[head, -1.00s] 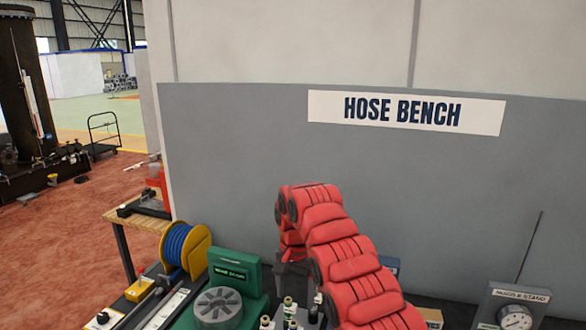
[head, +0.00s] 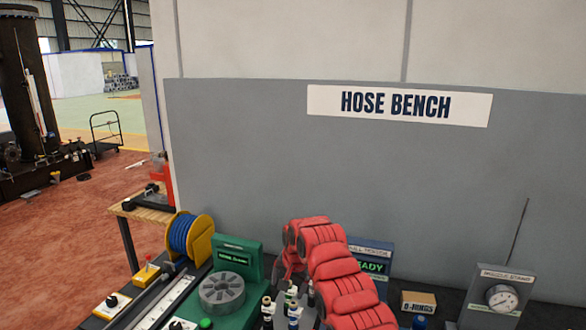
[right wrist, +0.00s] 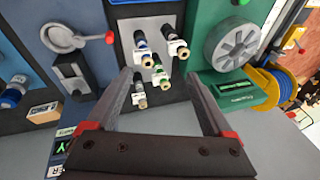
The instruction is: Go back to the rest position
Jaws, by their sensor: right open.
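My right arm in its red sleeve (head: 345,275) rises from the bottom of the head view and bends down over the bench; its gripper there is mostly hidden behind the arm. In the right wrist view my right gripper (right wrist: 160,76) is open, its two grey fingers apart. Several small fittings with white tags (right wrist: 158,76) stand on a light plate beyond and between the fingertips. I see nothing held. My left gripper is in neither view.
The bench carries a blue hose reel (head: 188,236), a green unit with a grey disc (head: 222,292), a blue box reading READY (head: 371,266), an O-rings box (head: 418,302) and a gauge stand (head: 501,297). A grey wall (head: 250,160) stands behind.

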